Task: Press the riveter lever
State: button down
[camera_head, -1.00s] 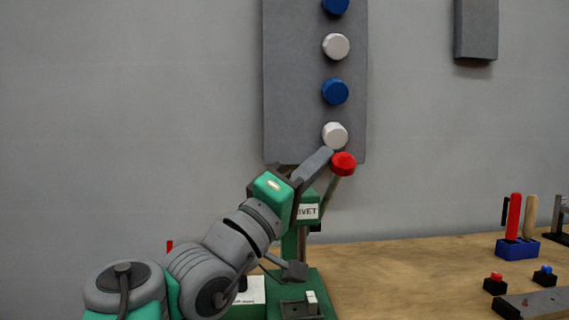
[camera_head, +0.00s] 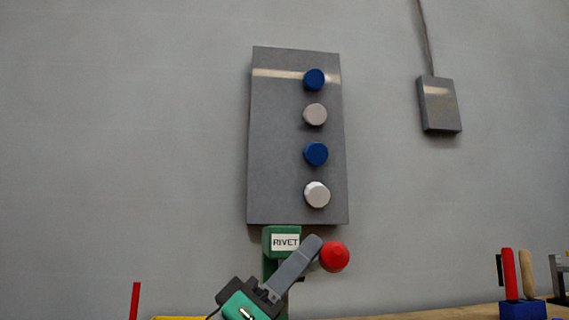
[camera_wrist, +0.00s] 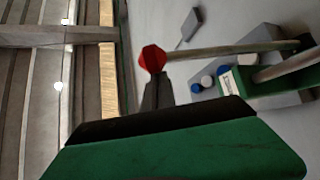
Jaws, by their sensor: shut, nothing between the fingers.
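The riveter (camera_head: 268,262) is green with a white RIVET label, below the wall panel in the head view. Its lever ends in a red knob (camera_head: 334,256), right of the label and slightly lower. In the wrist view the red knob (camera_wrist: 152,58) sits at the end of a metal rod (camera_wrist: 225,48). My gripper (camera_head: 314,243) is shut and empty, its fingertips close to the knob's upper left side. In the wrist view my gripper's fingers (camera_wrist: 155,85) appear right at the knob; contact is not certain. The riveter's base is out of the head view.
A grey wall panel (camera_head: 285,135) with blue and white round pieces hangs above the riveter. A grey box (camera_head: 438,104) with a cable is at the right. A blue holder (camera_head: 522,308) with red and tan handles stands on the bench at lower right.

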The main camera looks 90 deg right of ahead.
jog(key=shift+s+f, duration=0.2)
jog(key=shift+f, duration=0.1)
